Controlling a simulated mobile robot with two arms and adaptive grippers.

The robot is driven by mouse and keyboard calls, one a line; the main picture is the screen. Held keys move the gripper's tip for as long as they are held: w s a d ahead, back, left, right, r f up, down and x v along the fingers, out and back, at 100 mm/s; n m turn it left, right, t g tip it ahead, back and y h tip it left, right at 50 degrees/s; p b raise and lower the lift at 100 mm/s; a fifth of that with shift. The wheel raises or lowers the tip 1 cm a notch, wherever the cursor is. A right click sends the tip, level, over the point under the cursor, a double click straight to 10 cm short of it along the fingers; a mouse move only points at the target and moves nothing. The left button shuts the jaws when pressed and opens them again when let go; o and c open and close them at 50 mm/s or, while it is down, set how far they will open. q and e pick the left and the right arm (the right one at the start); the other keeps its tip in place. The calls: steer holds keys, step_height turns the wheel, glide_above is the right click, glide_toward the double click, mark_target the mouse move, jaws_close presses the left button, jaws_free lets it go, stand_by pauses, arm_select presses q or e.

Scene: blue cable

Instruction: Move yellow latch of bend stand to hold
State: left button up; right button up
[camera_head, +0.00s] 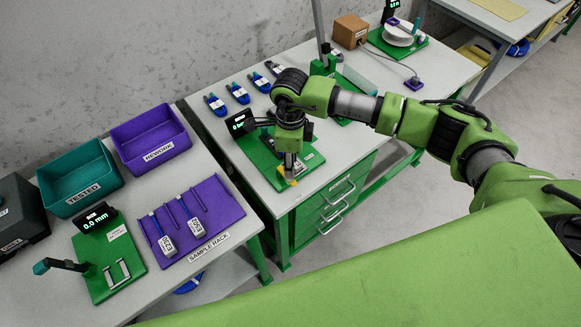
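A green stand (263,163) with a black display (240,122) sits on the middle table; I take it to be the bend stand. A small yellow part (291,182), likely its latch, shows at the stand's front edge. My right gripper (290,172) points down over the stand, with its tip right at the yellow part. The gripper hides part of the stand and latch. The fingers are too small to tell open from shut, and I cannot tell whether they touch the latch. My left gripper is out of view.
Several blue cable coils (238,92) lie behind the stand. At left are a purple tray (150,140), a teal tray (80,178), a purple sample rack (215,205) and a green gauge stand (108,262) reading 0.0 mm. Green drawers (335,195) stand below the middle table.

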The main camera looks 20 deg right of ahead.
steer(key=shift+f+p, duration=0.45)
steer(key=shift+f, duration=1.9)
jaws_close()
